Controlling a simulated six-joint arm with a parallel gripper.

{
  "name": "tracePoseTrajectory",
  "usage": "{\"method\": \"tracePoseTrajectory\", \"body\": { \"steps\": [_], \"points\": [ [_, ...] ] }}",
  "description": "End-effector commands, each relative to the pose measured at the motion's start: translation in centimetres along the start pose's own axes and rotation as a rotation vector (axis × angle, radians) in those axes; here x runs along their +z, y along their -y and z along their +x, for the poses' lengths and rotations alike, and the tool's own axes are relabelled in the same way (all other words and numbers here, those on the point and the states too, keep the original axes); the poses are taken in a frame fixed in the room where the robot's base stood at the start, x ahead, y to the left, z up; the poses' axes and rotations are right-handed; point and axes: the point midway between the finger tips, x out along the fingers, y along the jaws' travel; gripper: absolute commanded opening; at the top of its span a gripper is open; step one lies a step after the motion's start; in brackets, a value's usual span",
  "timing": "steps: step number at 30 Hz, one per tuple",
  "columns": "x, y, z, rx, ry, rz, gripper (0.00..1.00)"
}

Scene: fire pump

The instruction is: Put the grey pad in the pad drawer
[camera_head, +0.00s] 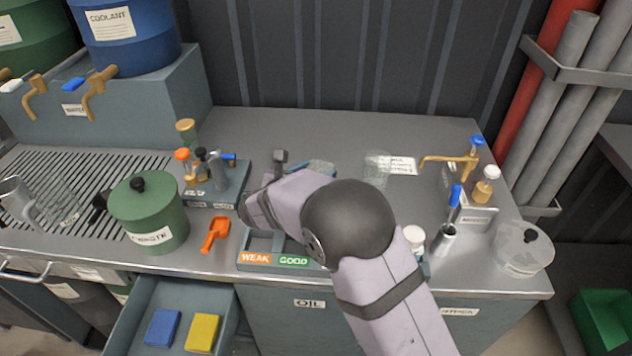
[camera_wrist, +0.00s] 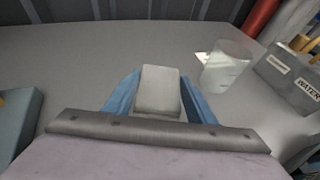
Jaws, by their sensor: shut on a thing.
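The grey pad (camera_wrist: 160,90) is a pale block between the blue fingers of my gripper (camera_wrist: 160,98) in the wrist view. My gripper is shut on it, above the back middle of the grey bench. In the head view my gripper (camera_head: 316,168) is mostly hidden behind my arm, and I cannot make out the pad there. The drawer (camera_head: 226,319) at the lower left is pulled open. A blue pad (camera_head: 162,327) and a yellow pad (camera_head: 202,333) lie side by side in it.
A WEAK/GOOD tray (camera_head: 262,247) sits at the front edge. A clear beaker (camera_wrist: 228,66) stands right of my gripper. The bench's back middle is mostly clear.

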Motion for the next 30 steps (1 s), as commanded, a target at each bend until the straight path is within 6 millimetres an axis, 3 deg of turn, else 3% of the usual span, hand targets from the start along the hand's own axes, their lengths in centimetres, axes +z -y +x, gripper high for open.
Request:
{"method": "tracePoseTrajectory", "body": {
  "steps": [9, 23, 24, 25, 26, 30],
  "points": [
    [-3.0, 0.0, 1.2, 0.0, 0.0, -0.003, 0.26],
    [-3.7, 0.0, 1.5, 0.0, 0.0, -0.001, 0.26],
    [-3.5, 0.0, 1.5, 0.0, 0.0, -0.001, 0.58],
    [-3.5, 0.0, 1.4, 0.0, 0.0, -0.001, 0.65],
    [-3.5, 0.0, 1.4, 0.0, 0.0, -0.001, 0.69],
    [-3.5, 0.0, 1.4, 0.0, -0.001, -0.001, 0.69]
  ]
}}
